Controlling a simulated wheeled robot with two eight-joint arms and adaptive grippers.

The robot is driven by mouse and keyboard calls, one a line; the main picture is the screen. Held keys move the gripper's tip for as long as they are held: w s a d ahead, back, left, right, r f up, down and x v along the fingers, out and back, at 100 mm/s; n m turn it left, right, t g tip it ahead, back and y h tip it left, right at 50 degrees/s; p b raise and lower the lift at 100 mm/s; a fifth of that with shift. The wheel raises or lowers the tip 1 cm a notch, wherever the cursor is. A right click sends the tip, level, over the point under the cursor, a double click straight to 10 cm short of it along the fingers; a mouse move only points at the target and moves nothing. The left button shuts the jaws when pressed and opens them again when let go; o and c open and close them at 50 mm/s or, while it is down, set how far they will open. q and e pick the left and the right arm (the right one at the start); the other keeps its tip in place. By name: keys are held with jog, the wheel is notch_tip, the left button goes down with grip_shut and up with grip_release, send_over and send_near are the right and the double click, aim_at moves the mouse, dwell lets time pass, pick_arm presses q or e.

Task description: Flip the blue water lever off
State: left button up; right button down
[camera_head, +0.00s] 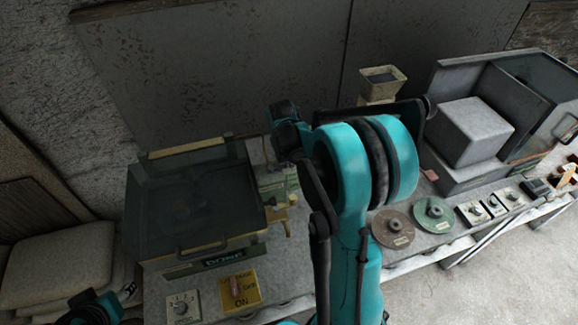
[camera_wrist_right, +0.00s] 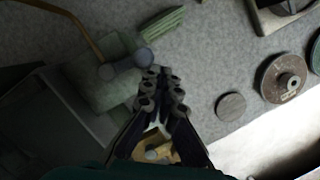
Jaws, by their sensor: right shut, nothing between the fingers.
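I cannot make out a clearly blue lever in either view.
A yellow ON plate (camera_head: 239,292) with a reddish switch and a dial box (camera_head: 184,307) stand at the front left. Brown (camera_head: 393,229) and green (camera_head: 434,214) discs lie to the right of my arm. A grey block (camera_head: 468,131) stands farther right.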

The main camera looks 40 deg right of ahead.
pick_arm(q)
jog(key=shift+f, duration=0.15)
pick_arm(e)
jog(key=shift+w+d, duration=0.4)
dwell(0.4)
